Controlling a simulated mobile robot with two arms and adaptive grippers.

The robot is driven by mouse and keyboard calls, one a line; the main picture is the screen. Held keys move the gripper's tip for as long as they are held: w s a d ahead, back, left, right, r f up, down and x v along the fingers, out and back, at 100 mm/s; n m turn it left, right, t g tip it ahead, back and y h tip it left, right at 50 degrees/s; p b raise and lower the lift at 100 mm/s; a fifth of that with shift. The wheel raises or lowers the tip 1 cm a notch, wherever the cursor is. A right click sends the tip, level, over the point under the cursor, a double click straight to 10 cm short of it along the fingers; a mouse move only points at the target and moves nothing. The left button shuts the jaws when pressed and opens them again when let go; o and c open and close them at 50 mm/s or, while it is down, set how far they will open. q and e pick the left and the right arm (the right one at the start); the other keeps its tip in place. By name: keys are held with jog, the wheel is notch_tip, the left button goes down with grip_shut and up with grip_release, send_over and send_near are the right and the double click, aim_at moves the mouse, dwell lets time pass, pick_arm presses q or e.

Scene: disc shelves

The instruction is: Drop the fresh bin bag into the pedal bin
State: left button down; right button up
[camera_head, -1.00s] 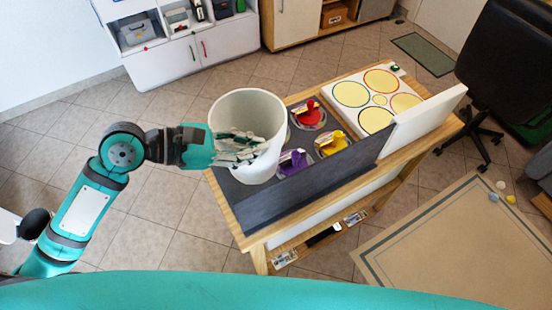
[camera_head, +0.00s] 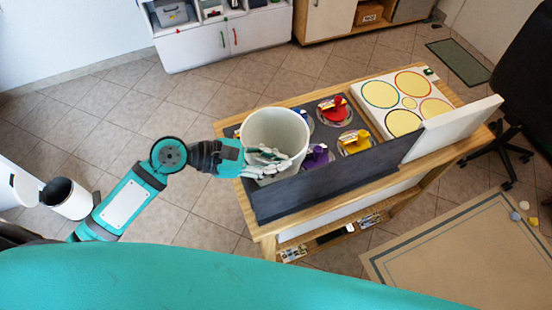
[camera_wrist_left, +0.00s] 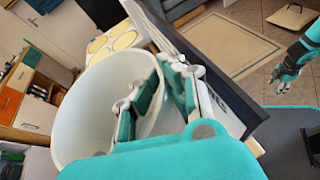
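A white, open-topped, bucket-shaped thing, which I take for the fresh bin bag (camera_head: 277,122), is over the left end of the table in the head view. My left gripper (camera_head: 267,162) holds its near wall. In the left wrist view the rim of the bag (camera_wrist_left: 85,110) runs between the fingers. I cannot tell whether its bottom touches the table. The pedal bin (camera_head: 72,203), white with a dark open mouth, stands on the floor at the far left, beside my left arm. My right gripper (camera_wrist_left: 275,77) shows small in the left wrist view; its fingers are unclear.
The wooden table (camera_head: 262,232) carries a dark tray with red, yellow and purple knobbed discs. A white board (camera_head: 395,122) with yellow circles stands at its right end. White cabinets (camera_head: 205,50) are at the back. Tiled floor is free between the bin and the table.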

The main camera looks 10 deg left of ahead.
pick_arm(q)
jog(key=c, duration=1.5)
grip_release()
jog(key=b+v, duration=0.2)
jog(key=v, duration=1)
